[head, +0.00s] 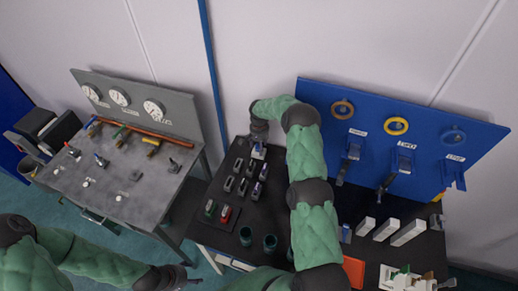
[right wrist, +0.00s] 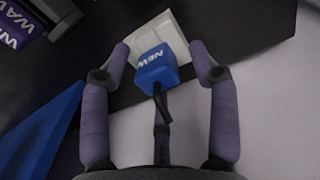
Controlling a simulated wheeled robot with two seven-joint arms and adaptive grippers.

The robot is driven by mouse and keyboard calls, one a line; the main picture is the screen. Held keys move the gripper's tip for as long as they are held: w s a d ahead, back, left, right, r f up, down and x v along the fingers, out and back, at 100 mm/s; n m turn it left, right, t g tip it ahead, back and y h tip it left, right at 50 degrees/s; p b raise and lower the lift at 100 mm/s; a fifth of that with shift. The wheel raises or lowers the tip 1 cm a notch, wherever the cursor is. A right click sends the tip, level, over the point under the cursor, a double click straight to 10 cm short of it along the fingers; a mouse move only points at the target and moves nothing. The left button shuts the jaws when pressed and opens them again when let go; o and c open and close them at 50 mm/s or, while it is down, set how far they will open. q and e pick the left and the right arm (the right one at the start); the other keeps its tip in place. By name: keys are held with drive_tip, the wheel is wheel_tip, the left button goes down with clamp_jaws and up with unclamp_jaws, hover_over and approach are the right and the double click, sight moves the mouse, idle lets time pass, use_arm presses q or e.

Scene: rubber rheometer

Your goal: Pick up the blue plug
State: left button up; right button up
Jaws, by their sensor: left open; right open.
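The blue plug (right wrist: 157,68), marked NEW, sits at a white socket plate (right wrist: 176,35) in the right wrist view, with a dark cable trailing from it toward the camera. My right gripper (right wrist: 160,50) is open, with one finger on each side of the plug and visible gaps between. In the head view the right gripper (head: 259,134) is at the back of the dark middle table, just above the small white plate (head: 258,152); the plug is too small to make out there. My left gripper (head: 188,279) is open and empty at the bottom, away from the plug.
The dark table (head: 225,241) holds several small dark blocks and two dark cups. A grey bench (head: 115,205) with gauges stands left. A blue pegboard (head: 385,110) with rings and hanging tools stands right, behind white blocks (head: 408,232). The wall is close behind the plug.

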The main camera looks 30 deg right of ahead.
clamp_jaws()
drive_tip(key=shift+r, duration=0.1)
drive_tip(key=shift+r, duration=0.1)
drive_tip(key=shift+w+d+r, duration=0.1)
drive_tip(key=shift+w+r, duration=0.05)
drive_tip(key=shift+r, duration=0.25)
wheel_tip(320, 180, up, 2)
drive_tip(key=shift+r, duration=0.25)
drive_tip(key=s+a+r+b, duration=0.1)
drive_tip(key=s+a+r, duration=0.7)
drive_tip(key=a, duration=0.3)
drive_tip(key=shift+s+a+r, duration=0.25)
drive_tip(key=shift+s+r, duration=0.1)
drive_tip(key=shift+r, duration=0.3)
